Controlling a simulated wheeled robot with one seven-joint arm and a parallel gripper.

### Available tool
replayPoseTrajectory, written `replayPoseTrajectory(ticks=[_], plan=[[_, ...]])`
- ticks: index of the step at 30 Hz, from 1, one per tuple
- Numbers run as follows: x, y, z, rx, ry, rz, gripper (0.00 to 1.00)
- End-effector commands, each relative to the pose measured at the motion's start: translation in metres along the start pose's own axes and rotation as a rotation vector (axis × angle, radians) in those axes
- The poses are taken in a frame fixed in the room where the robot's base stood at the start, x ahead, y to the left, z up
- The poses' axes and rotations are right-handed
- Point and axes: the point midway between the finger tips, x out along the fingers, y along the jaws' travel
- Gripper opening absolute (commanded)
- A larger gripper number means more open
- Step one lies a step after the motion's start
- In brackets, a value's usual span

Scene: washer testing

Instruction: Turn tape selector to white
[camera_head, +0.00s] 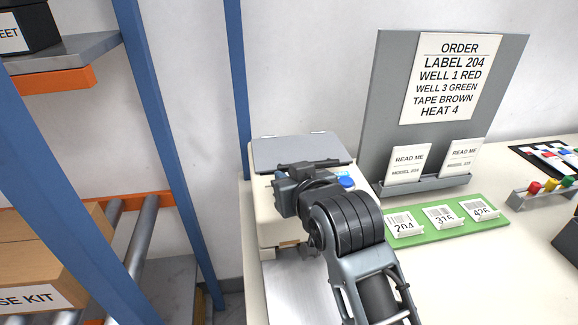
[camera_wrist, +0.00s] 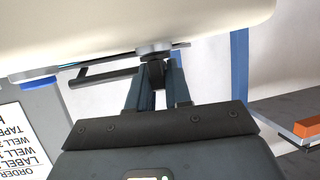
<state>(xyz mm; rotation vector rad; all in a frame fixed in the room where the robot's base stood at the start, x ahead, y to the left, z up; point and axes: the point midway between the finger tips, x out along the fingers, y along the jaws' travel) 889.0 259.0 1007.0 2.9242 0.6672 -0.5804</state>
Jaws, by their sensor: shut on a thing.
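The tape machine is a cream box (camera_head: 265,222) with a grey lid (camera_head: 300,152), standing at the left end of the bench. In the wrist view, which is upside down, a small dark knob (camera_wrist: 156,72) on a grey round base (camera_wrist: 153,48) sticks out from the cream housing (camera_wrist: 110,25). I take it to be the tape selector. My gripper (camera_wrist: 157,84) is shut on this knob, with one finger on each side. In the head view my wrist and arm hide the knob and the fingertips. No colour marks of the selector can be read.
A blue button (camera_head: 347,183) shows beside my wrist. A grey order board (camera_head: 385,75) reads "TAPE BROWN". A green label tray (camera_head: 448,224) lies to the right. A blue rack post (camera_head: 238,75) stands close on the left.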

Motion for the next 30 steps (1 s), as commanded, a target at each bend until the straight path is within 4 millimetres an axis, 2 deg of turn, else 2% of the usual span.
replayPoseTrajectory(ticks=[10, 26, 27, 30], plan=[[-0.0001, -0.0006, 0.0004, 0.054, -0.003, 0.133, 0.00], [0.0005, 0.0002, 0.0019, 0.065, -0.004, 0.157, 0.00], [0.0005, 0.0003, 0.0019, 0.065, -0.004, 0.157, 0.21], [0.0005, 0.0002, 0.0016, 0.065, -0.003, 0.157, 0.24]])
